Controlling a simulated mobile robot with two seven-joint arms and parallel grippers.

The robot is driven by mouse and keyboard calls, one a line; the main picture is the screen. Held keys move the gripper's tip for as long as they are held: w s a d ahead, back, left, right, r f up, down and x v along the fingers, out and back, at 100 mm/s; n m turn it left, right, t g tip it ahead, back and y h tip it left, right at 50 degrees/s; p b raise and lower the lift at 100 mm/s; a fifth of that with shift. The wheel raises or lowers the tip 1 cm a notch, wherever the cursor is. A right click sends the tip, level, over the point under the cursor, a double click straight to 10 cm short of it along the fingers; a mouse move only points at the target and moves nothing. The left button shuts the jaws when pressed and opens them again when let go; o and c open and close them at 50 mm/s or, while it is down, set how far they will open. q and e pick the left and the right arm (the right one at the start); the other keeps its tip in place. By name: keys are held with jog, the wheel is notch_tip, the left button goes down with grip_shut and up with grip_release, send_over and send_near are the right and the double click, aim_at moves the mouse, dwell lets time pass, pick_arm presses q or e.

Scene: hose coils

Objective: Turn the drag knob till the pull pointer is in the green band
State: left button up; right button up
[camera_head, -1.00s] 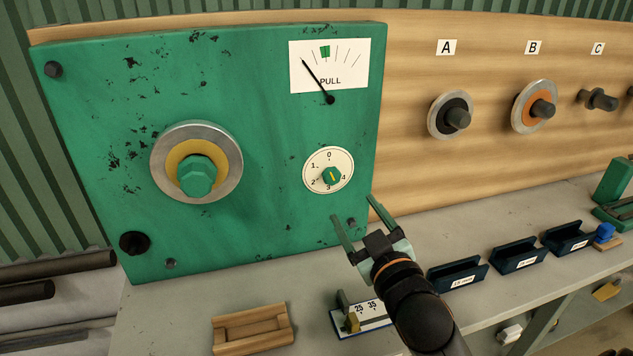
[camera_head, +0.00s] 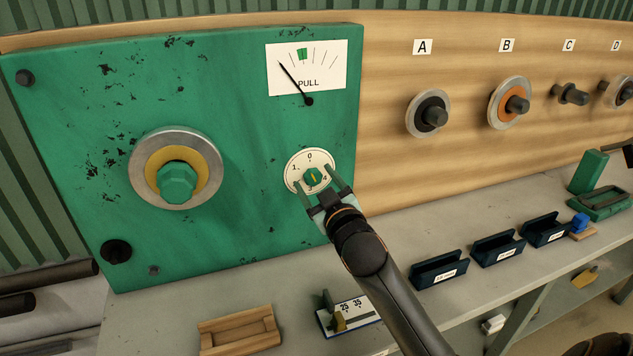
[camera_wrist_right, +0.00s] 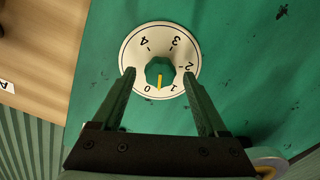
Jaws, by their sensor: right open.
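The drag knob (camera_head: 313,177) is a small green knob with a yellow line, on a white dial (camera_head: 299,163) numbered 0 to 4. In the right wrist view the knob (camera_wrist_right: 159,70) has its yellow line pointing between 0 and 1. The pull gauge (camera_head: 330,62) is a white plate with a green band (camera_head: 302,54). Its black pointer (camera_head: 294,83) rests left of the green band. My right gripper (camera_head: 325,187) is open, its fingers on either side of the dial's lower part; in the right wrist view the fingers (camera_wrist_right: 160,98) are apart and not touching the knob. My left gripper is not in view.
A large green hub with yellow and steel rings (camera_head: 177,168) sits left on the green panel (camera_head: 230,110). Discs hang on pegs at the right. Below, the bench (camera_head: 290,290) holds a wooden cradle (camera_head: 240,330), a numbered gauge block (camera_head: 348,313) and blue trays (camera_head: 438,269).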

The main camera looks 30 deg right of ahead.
jog(key=c, duration=0.5)
grip_shut()
